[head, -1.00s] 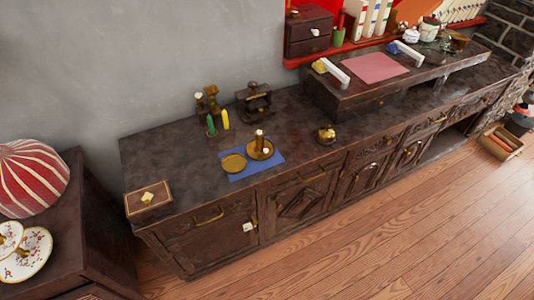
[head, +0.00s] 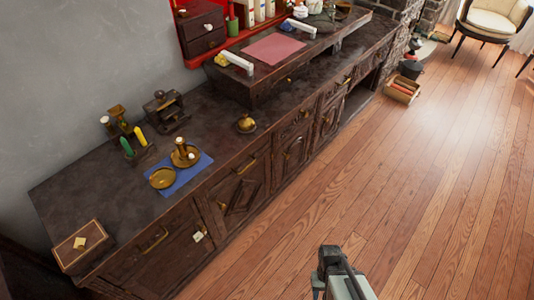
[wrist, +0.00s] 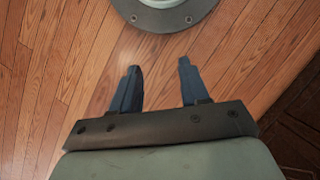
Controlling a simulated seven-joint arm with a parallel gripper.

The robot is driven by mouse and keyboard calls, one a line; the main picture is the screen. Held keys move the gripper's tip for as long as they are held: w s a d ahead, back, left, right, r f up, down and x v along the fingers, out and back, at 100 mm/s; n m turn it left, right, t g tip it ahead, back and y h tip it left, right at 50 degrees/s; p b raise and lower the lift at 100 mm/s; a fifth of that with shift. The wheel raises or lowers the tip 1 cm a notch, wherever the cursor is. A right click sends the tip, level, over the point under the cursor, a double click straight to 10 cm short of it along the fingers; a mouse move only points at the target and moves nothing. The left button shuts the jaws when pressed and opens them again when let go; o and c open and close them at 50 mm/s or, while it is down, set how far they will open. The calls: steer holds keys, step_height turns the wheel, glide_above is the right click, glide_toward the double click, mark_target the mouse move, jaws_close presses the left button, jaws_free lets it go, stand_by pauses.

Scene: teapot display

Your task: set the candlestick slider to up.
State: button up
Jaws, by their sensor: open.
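The brass candlestick (head: 181,148) stands on a blue cloth (head: 196,175) on the dark wooden cabinet top, left of centre in the head view. It has a round dish base and an upright stem with a pale top. Its slider is too small to make out, so its position cannot be told. A separate round brass dish (head: 162,178) lies on the cloth beside it. My gripper (wrist: 158,68) is open and empty over the wooden floor in the wrist view. Part of my arm shows at the bottom of the head view, well away from the candlestick.
Green and yellow candles (head: 139,136) stand behind the candlestick. A dark metal device (head: 166,110) and a small brass bell-like object (head: 246,124) are nearby. A box (head: 82,245) sits at the cabinet's left end. The floor (head: 390,190) in front is clear.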

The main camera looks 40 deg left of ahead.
steer(key=s+a+r+n+t+y, duration=0.1)
steer(key=a+r+n+t, duration=0.15)
steer(key=a, duration=0.75)
steer(key=s+a+r+n+t+y, duration=0.1)
steer(key=a+r+n+t, duration=0.15)
steer(key=a, duration=0.65)
steer(key=n+t+y, duration=0.1)
steer(key=n+y, duration=0.2)
steer(key=y, duration=1.6)
glide_toward(192, 157)
steer(key=a, duration=0.5)
steer(key=w+a, duration=0.1)
steer(key=a, duration=0.2)
steer(key=shift+w+a+f, duration=0.1)
steer(key=shift+a, duration=0.2)
steer(key=shift+c, duration=0.4)
jaws_close()
